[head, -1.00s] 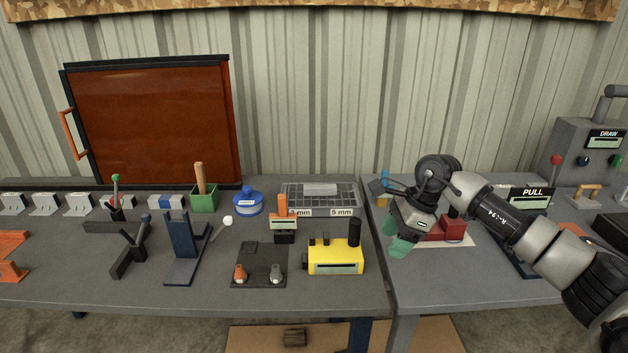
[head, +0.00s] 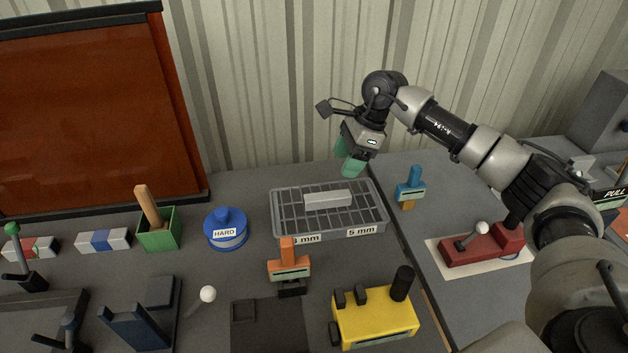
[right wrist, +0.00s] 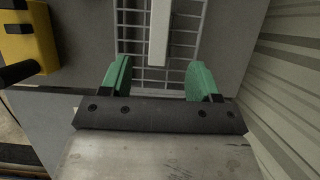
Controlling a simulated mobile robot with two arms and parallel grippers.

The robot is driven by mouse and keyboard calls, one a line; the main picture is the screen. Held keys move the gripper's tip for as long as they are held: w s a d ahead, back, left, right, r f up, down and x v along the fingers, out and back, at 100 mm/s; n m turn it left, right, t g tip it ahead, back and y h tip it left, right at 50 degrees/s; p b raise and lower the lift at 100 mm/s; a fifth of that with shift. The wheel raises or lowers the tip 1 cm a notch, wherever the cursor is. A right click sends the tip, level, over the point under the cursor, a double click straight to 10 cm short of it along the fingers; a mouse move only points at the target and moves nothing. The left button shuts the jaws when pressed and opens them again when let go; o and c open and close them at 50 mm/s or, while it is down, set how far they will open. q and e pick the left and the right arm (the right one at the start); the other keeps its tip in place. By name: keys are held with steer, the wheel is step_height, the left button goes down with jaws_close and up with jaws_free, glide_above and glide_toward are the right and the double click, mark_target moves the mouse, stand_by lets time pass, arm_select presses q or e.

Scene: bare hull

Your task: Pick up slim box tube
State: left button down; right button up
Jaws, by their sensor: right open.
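The slim box tube (head: 328,199) is a light grey bar lying on top of the grey gridded tray (head: 281,222), which has "5 mm" labels on its front. In the right wrist view the tube (right wrist: 159,32) lies on the grid beyond the fingers, roughly in line with the gap between them. My right gripper (head: 351,165), with green fingers, is above and behind the tray's back right corner, apart from the tube. In the right wrist view the right gripper (right wrist: 159,80) is open and empty. My left gripper is not in view.
A blue "HARD" container (head: 226,231) stands left of the tray. An orange-handled tool (head: 289,263) and a yellow block (head: 376,317) stand in front. A blue-handled piece (head: 411,186) and red lever unit (head: 484,247) are right. The corrugated wall is close behind.

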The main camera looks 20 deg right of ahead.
mark_target(328, 195)
steer(key=p+x, duration=0.1)
steer(key=x, duration=0.3)
steer(key=shift+s+a+f, duration=0.1)
steer(key=shift+s+a, duration=0.05)
steer(key=shift+a, duration=0.05)
steer(key=shift+a+f, duration=0.15)
steer(key=shift+f, duration=0.45)
steer(key=p+x, duration=0.2)
steer(key=x, duration=0.2)
steer(key=shift+f, duration=0.25)
steer(key=shift+w+f, duration=0.2)
steer(key=shift+f, duration=0.1)
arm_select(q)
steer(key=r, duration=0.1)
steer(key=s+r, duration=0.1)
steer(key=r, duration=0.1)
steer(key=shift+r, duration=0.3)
arm_select(e)
steer(key=shift+c, duration=0.4)
steer(key=c, duration=1)
